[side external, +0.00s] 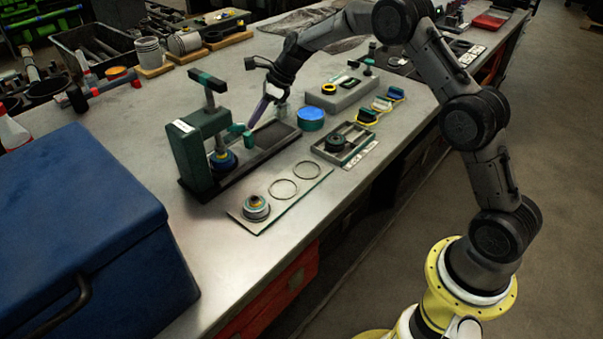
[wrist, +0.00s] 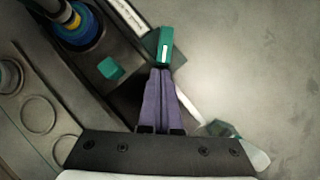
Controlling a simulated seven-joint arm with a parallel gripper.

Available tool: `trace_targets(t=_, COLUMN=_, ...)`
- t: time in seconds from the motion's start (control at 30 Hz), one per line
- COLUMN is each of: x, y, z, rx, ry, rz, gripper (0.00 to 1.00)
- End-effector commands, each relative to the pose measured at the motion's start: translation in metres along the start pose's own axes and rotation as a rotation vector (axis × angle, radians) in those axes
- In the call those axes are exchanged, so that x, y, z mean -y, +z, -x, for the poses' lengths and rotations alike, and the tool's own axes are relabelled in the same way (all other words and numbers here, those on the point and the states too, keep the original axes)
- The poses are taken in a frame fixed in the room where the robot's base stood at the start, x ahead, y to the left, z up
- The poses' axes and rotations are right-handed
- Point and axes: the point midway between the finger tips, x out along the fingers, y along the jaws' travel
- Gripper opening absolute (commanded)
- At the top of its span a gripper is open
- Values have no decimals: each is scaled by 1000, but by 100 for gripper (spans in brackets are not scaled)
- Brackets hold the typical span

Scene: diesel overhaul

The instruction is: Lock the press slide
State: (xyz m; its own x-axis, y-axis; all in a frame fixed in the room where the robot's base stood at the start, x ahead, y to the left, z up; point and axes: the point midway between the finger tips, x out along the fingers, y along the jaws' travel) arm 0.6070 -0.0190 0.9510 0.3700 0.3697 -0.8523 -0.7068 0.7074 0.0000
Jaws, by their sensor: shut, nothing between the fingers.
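The green press (side external: 200,140) stands on the bench on a dark base with a long slide track (side external: 268,139). A part with a blue ring (side external: 222,160) sits under its head; the blue ring also shows in the wrist view (wrist: 80,30). My gripper (side external: 251,126) is shut and empty, its purple fingers pointing down beside the press. In the wrist view the fingertips (wrist: 160,71) are close to a teal piece with a white mark (wrist: 165,46); I cannot tell whether they touch. A teal block (wrist: 110,68) is left of the fingers, over the dark track.
A plate with rings (side external: 283,189) lies in front of the press. A blue round can (side external: 311,118), a grey tray (side external: 345,142) and a grey block (side external: 342,95) stand to the right. A big blue box (side external: 75,230) fills the near left. Bare bench lies behind the press.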

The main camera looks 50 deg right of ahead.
Motion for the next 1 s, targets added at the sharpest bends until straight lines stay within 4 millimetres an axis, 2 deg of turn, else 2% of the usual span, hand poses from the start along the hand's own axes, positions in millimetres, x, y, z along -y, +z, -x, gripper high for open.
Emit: trace_targets(t=1.0, x=-10, y=3, z=-2, rx=0, ry=0, rz=1, gripper=0)
